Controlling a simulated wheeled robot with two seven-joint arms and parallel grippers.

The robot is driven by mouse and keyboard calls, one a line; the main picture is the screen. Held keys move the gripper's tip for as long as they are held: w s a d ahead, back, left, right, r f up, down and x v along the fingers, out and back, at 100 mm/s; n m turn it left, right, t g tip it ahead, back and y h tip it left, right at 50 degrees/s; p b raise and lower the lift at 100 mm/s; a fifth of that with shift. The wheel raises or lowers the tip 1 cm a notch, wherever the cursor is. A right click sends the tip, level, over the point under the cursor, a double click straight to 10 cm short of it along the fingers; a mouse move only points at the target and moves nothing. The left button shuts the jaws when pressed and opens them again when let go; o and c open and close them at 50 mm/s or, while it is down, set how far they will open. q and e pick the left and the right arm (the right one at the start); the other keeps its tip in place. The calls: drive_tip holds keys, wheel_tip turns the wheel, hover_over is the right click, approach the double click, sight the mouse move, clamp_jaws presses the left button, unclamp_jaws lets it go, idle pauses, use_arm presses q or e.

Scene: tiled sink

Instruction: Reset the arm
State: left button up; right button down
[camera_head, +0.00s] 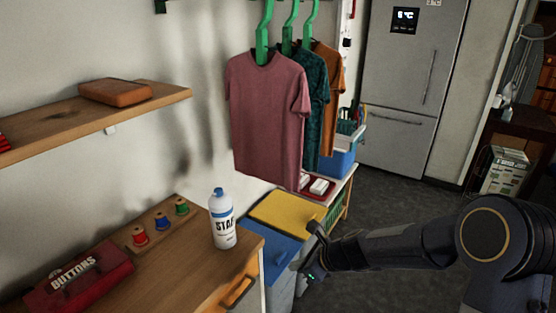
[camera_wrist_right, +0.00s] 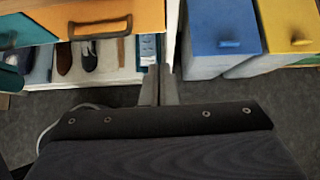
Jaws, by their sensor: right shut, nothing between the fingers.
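My right arm reaches in from the right in the head view. Its gripper (camera_head: 306,268) hangs in front of the blue-lidded and yellow-lidded bins, close to the right end of the wooden cabinet. In the right wrist view the two fingers of this gripper (camera_wrist_right: 160,72) are together with nothing between them. They point toward the gap between the cabinet and the bins. My left arm and gripper are not in either view.
A wooden cabinet top (camera_head: 190,275) holds a spray starch bottle (camera_head: 223,220), thread spools (camera_head: 161,221) and a red buttons box (camera_head: 78,281). A blue bin lid (camera_head: 270,247) and yellow bin lid (camera_head: 288,210) are near. Shirts (camera_head: 268,115) hang above. Floor before the fridge (camera_head: 412,75) is clear.

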drive_tip(key=s+d+r+n, duration=0.7)
drive_tip(key=s+r+n, duration=0.4)
drive_tip(key=s+r, duration=0.2)
drive_tip(key=s+d+n+h, duration=0.1)
drive_tip(key=s+d+n, duration=0.2)
drive_tip(key=s+n, duration=0.2)
drive_tip(key=s+d+f+n+h, duration=0.1)
drive_tip(key=s+d+n, duration=0.3)
drive_tip(key=s, duration=0.8)
drive_tip(key=n+h, duration=0.1)
drive_tip(key=n, duration=0.1)
drive_tip(key=shift+n+t+h, duration=0.3)
drive_tip(key=shift+d+f, duration=0.1)
